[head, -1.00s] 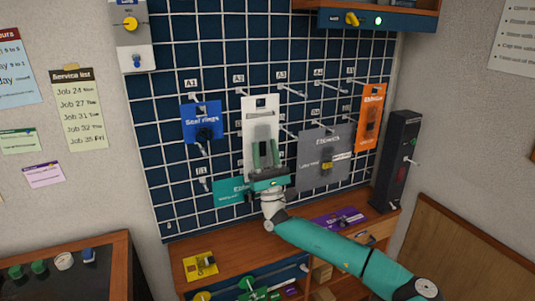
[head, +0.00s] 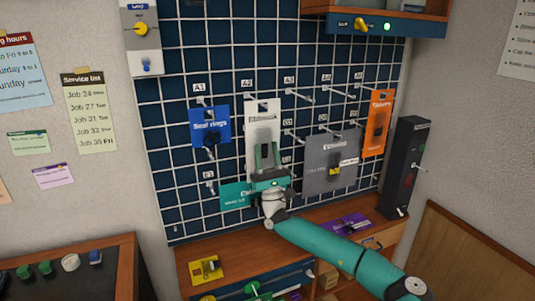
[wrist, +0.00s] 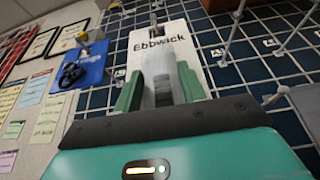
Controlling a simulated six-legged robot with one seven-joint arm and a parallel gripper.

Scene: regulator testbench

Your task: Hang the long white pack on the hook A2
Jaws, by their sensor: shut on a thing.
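The long white pack (head: 263,117), printed "Ebbwick" in the wrist view (wrist: 172,38), is upright in front of the pegboard. It has a grey item on its front. My gripper (head: 266,158) is shut on its lower part; the green fingers also show in the wrist view (wrist: 160,90). The label A2 (head: 247,83) is just above and left of the pack's top edge. Hook A2 is mostly hidden by the pack. A metal prong (wrist: 154,18) shows at the pack's top in the wrist view; I cannot tell whether it passes through the hole.
A blue pack (head: 209,126) hangs to the left under A1. A teal pack (head: 234,197) is low behind my gripper. A grey pack (head: 328,152) and an orange pack (head: 378,122) hang to the right. Bare hooks stick out under A3 (head: 300,95). A wooden shelf (head: 225,248) lies below.

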